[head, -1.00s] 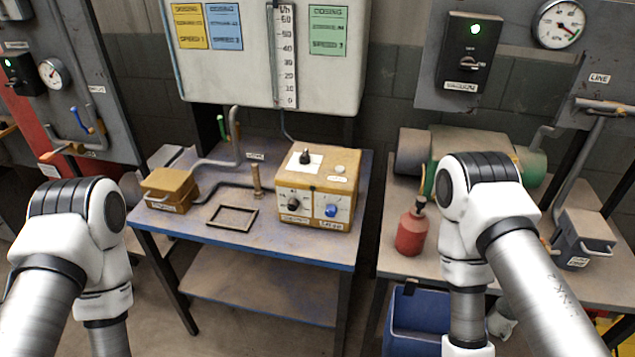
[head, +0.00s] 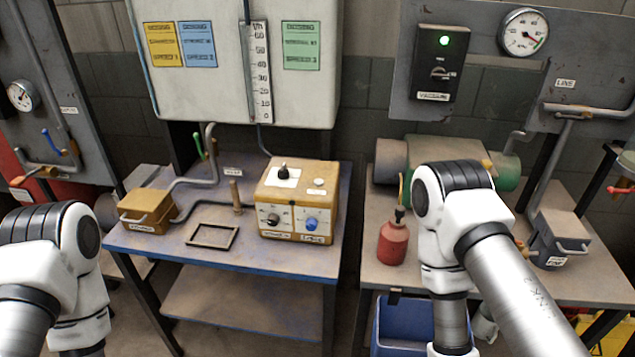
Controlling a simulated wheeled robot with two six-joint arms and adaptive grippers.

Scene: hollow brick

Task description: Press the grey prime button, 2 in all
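A yellow control box (head: 297,205) stands on the blue-edged table, towards its right end. A small pale round button (head: 319,182) is on its top at the right; its label is too small to read, so I cannot tell if it is the prime button. A black toggle on a white plate (head: 283,176) is beside it. The box's front has a black knob (head: 273,220) and a blue knob (head: 311,224). My two arms show at the lower left and lower right, apart from the box.
A small ochre box (head: 147,210), an empty dark frame (head: 212,236) and an upright peg (head: 236,197) share the table. A red bottle (head: 393,241) stands on the right-hand bench, above a blue bin (head: 392,328). A gauge board (head: 300,100) hangs behind.

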